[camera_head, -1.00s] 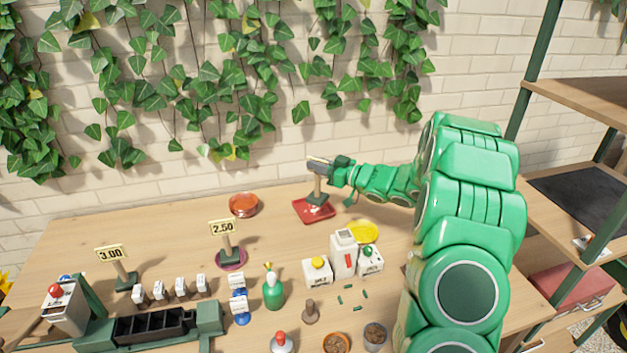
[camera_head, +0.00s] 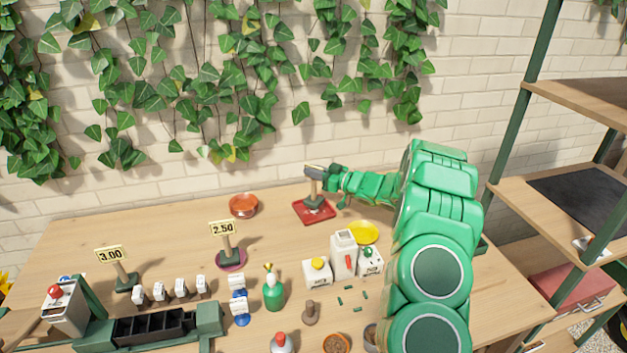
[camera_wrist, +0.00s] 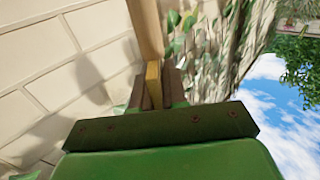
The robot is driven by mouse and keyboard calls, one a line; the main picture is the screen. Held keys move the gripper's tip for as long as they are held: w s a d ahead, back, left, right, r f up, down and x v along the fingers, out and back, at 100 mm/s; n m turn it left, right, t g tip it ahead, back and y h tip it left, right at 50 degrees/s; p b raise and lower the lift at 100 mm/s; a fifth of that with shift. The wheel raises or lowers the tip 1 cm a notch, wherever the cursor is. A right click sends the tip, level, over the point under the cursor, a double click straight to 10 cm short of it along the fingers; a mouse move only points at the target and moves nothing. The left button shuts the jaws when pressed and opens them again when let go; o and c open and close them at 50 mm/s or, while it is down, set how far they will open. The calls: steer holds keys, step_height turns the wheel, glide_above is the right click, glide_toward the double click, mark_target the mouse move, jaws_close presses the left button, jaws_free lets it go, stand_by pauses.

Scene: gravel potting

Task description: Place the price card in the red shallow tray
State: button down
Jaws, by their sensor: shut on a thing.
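The held price card, a wooden post (camera_head: 313,187) on a dark green base, stands about upright at the back of the table. Its base is over or in the red shallow tray (camera_head: 325,214); I cannot tell whether it touches the floor of the tray. My gripper (camera_head: 315,170) is shut on the card's top. In the wrist view the yellow card edge (camera_wrist: 153,84) sits between the fingers, with the post (camera_wrist: 145,28) beyond. The card's printed face is hidden.
An orange-red saucer (camera_head: 243,205) is left of the tray, a yellow saucer (camera_head: 363,232) front right. Price cards 2.50 (camera_head: 223,229) and 3.00 (camera_head: 111,254) stand to the left. White containers (camera_head: 344,254) and a green bottle (camera_head: 273,289) stand in front. The back left of the table is clear.

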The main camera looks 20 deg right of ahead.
mark_target(313, 180)
steer(key=shift+w+f, duration=0.15)
steer(key=shift+f, duration=1.65)
steer(key=c, duration=1.2)
jaws_free()
steer(key=shift+o, duration=0.2)
